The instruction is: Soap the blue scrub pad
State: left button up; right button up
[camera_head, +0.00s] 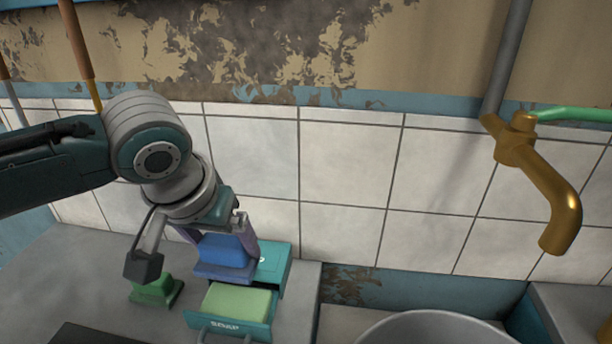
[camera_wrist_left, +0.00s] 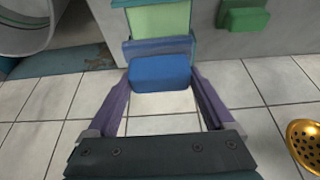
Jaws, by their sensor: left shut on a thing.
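The blue scrub pad (camera_head: 222,250) is in my left gripper (camera_head: 221,262), held between its two purple fingers. It has a bright blue block on a duller blue base, and it also shows in the left wrist view (camera_wrist_left: 160,74). Just in front of it, a pale green soap block (camera_head: 236,300) lies in an open teal drawer labelled "SOAP" (camera_head: 226,326). The pad is close behind the soap; I cannot tell whether they touch. In the left wrist view the soap (camera_wrist_left: 158,20) is just beyond the pad. My right gripper is not in view.
A green scrub pad (camera_head: 154,290) stands on the grey counter (camera_head: 60,285), left of the drawer. The teal soap box (camera_head: 273,262) is against the tiled wall. A round sink basin (camera_head: 435,328) and a brass tap (camera_head: 550,195) are to the right.

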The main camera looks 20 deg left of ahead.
pick_arm(q)
jog(key=shift+a, duration=0.25)
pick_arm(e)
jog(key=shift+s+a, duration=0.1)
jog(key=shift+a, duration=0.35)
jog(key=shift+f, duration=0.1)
pick_arm(q)
jog(key=shift+d+f+b, duration=0.1)
jog(key=shift+f+b, duration=2.55)
jog(key=shift+f, duration=1.35)
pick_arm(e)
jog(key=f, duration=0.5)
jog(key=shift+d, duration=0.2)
pick_arm(q)
jog(key=shift+f+b, duration=0.3)
jog(key=shift+f, duration=0.2)
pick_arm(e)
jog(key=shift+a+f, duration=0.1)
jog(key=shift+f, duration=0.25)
pick_arm(q)
jog(key=shift+f, duration=0.1)
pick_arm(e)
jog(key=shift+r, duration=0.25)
pick_arm(q)
jog(key=shift+p, duration=0.35)
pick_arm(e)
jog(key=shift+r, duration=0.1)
